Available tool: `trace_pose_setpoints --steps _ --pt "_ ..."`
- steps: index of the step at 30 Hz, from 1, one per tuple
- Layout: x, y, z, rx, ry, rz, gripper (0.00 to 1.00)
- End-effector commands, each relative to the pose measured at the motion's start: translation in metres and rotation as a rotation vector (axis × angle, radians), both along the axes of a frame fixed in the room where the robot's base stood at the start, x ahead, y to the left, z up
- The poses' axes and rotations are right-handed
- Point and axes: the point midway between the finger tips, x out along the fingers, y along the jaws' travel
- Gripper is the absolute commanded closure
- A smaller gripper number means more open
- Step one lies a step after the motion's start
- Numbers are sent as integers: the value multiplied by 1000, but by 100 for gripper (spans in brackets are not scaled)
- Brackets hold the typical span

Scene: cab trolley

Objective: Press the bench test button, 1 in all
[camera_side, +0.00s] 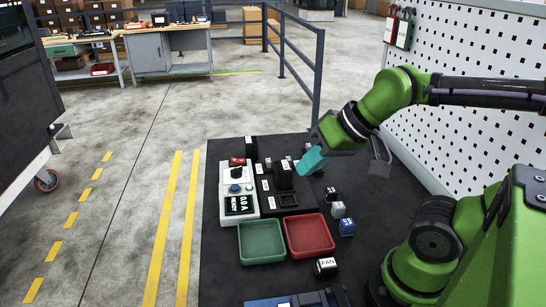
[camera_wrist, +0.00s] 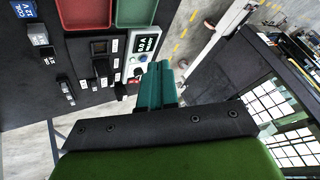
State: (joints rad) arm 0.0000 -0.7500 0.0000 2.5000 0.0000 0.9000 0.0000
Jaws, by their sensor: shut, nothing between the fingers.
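The white bench test unit (camera_side: 228,205) stands on the left of the dark bench top, with a display reading "0.0 A READY" (camera_side: 240,204), a blue round button (camera_side: 235,188) and a black knob (camera_side: 237,172). In the wrist view the unit's display (camera_wrist: 145,43) and blue button (camera_wrist: 143,57) show just beyond and left of my fingertips. My gripper (camera_side: 308,163) has teal fingers, shut and empty. It is raised above the bench, to the right of the unit and apart from it. The fingers also show in the wrist view (camera_wrist: 160,68).
A black socket block (camera_side: 285,200) with upright modules stands right of the unit. A green tray (camera_side: 260,243) and a red tray (camera_side: 309,236) lie in front. Small labelled blocks, including a blue one (camera_side: 347,227) and a "FAN" one (camera_side: 327,266), sit to the right.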

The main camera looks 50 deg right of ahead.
Motion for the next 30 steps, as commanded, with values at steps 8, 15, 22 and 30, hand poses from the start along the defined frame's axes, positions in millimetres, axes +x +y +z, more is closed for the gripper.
trace_pose_setpoints --steps 8,15,22,30 --pt "9 -5 -18 -7 85 -19 100" --pt "60 -30 -47 -159 160 37 100" --pt "129 -59 -79 -383 131 219 100" --pt "216 -77 -117 -664 -9 534 100"
